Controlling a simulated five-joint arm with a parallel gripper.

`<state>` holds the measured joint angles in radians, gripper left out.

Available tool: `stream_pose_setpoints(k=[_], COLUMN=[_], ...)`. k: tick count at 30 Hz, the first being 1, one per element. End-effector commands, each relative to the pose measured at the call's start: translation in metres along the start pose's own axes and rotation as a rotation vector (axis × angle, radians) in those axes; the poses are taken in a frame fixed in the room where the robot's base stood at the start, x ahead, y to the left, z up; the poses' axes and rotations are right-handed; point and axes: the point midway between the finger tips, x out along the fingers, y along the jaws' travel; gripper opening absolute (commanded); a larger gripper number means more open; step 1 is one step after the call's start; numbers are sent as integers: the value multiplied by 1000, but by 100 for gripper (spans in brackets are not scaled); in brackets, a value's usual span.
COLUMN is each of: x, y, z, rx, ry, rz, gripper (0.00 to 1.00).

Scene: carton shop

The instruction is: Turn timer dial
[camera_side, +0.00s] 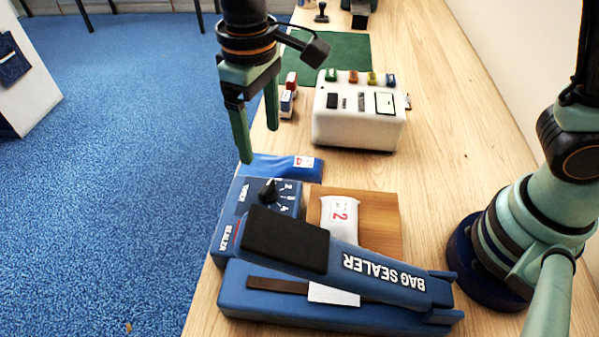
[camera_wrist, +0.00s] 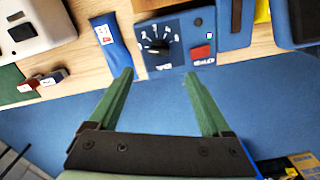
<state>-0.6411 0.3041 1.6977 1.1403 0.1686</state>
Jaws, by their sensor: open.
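The bag sealer (camera_side: 335,262) is blue with a long arm and a black pad, and lies near the front edge of the wooden table. Its timer dial (camera_side: 268,191) is a black knob on a blue panel with white numbers. The dial also shows in the wrist view (camera_wrist: 158,46), beyond the fingertips and between their lines. My gripper (camera_side: 258,146) is open and empty, with two green fingers pointing down. It hangs above and behind the dial in the side view, apart from it. Both fingers show in the wrist view (camera_wrist: 158,78).
A blue pouch (camera_side: 275,166) lies just behind the panel. A white box with coloured buttons (camera_side: 350,125) stands farther back, beside small red and blue blocks (camera_side: 289,95). Blue carpet (camera_side: 120,190) lies left of the table.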

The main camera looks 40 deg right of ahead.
Motion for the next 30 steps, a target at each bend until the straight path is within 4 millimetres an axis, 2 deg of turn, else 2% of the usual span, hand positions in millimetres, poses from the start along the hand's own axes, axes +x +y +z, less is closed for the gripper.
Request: stream_pose_setpoints(k=[5, 12, 18, 24, 30], x=[24, 71, 101, 115, 118], y=[1, 1, 1, 1, 1], z=[1, 2, 1, 1, 1], rx=[1, 1, 2, 2, 2], ry=[-5, -6, -4, 0, 0], rz=[1, 1, 1, 0, 0], gripper=[82, 82, 82, 82, 82])
